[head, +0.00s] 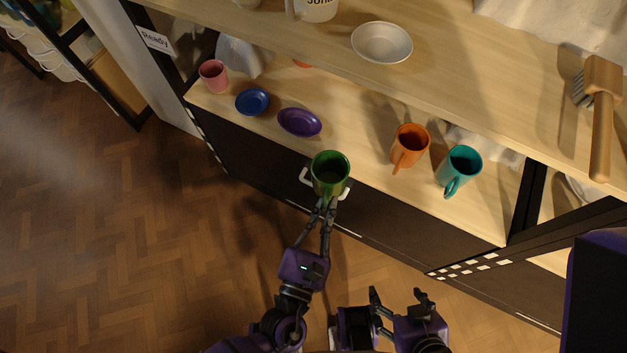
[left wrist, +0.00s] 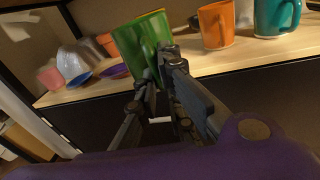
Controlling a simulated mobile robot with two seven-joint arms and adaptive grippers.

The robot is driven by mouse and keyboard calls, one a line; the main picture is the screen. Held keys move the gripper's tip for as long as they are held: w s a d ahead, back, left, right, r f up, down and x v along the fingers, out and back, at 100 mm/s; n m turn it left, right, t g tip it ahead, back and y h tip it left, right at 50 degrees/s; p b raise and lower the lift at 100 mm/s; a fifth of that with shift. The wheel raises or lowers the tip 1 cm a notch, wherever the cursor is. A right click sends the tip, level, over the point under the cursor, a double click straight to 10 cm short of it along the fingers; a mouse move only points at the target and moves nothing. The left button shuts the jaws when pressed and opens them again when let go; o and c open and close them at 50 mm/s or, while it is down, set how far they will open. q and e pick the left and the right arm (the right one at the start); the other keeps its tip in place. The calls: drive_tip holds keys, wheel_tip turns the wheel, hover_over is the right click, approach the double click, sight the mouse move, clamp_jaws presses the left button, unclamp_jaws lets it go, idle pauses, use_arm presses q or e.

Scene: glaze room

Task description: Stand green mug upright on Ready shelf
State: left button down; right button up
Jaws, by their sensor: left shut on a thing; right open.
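The green mug (head: 329,170) is held in front of the shelf's front edge, with its open top facing up toward the head camera. My left gripper (head: 326,204) is shut on it at the near side, where the handle is. The green mug (left wrist: 139,44) also shows in the left wrist view, between the fingertips of my left gripper (left wrist: 160,62). The Ready shelf (head: 350,148) is the lower wooden board, below a "Ready" sign (head: 155,39). My right gripper (head: 396,298) is open and empty, low in the head view, away from the shelf.
On the Ready shelf stand a pink cup (head: 213,75), a blue bowl (head: 252,101), a purple dish (head: 299,122), an orange mug (head: 409,147) and a teal mug (head: 459,170). Bare board lies between the purple dish and orange mug. The upper board (head: 455,75) overhangs behind, carrying a brush (head: 602,115).

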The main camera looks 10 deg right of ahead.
use_arm(q)
drive_tip(key=shift+w+d+r, duration=0.1)
drive_tip(key=shift+w+d, duration=0.3)
drive_tip(key=shift+w, duration=0.1)
hover_over(354, 162)
drive_tip(key=shift+s+a+f+b, duration=0.2)
drive_tip(key=shift+s+f+b, duration=0.05)
drive_tip(key=shift+s+b, duration=0.05)
drive_tip(key=shift+w+d+f+b, duration=0.15)
drive_tip(key=shift+w+f+b, duration=0.15)
drive_tip(key=shift+f+b, duration=0.65)
drive_tip(key=shift+b, duration=0.05)
drive_tip(key=shift+f, duration=0.3)
